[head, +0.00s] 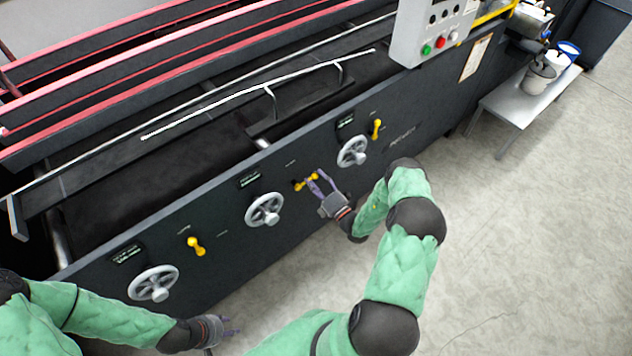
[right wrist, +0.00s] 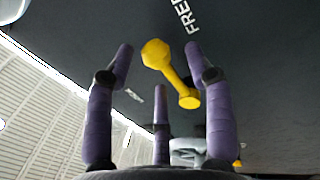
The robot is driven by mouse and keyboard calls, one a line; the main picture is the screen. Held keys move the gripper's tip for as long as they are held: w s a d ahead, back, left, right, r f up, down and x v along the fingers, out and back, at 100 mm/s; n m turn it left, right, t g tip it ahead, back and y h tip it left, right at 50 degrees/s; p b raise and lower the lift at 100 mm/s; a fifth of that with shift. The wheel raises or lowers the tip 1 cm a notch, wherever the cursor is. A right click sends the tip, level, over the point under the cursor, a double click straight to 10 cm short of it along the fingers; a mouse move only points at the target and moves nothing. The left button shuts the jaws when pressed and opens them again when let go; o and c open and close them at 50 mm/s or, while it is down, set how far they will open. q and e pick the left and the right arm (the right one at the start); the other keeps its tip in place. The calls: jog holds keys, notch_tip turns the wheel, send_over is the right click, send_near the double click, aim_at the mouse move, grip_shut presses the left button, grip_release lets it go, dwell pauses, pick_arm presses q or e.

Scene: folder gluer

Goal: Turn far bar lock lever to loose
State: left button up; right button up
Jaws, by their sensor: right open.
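Three yellow lock levers sit on the dark front panel of the machine: a left one (head: 196,246), a middle one (head: 300,184) and a right one (head: 376,129). No readable label shows which is the far bar lock lever. My right gripper (head: 317,180) is at the middle lever, partly covering it. In the right wrist view its purple fingers (right wrist: 160,70) are open, with the yellow lever (right wrist: 174,76) showing between them, slanting from its wide hub to its knob. Contact cannot be told. My left gripper (head: 228,327) is low, away from the panel; its opening is unclear.
Grey handwheels (head: 264,209) stand out from the panel, one on each side of the middle lever. A control box (head: 432,32) with buttons is at the upper right. A small table (head: 528,98) with pots stands beyond it. The floor in front is clear.

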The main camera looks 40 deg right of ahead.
jog(key=v, duration=1.2)
dwell(0.3)
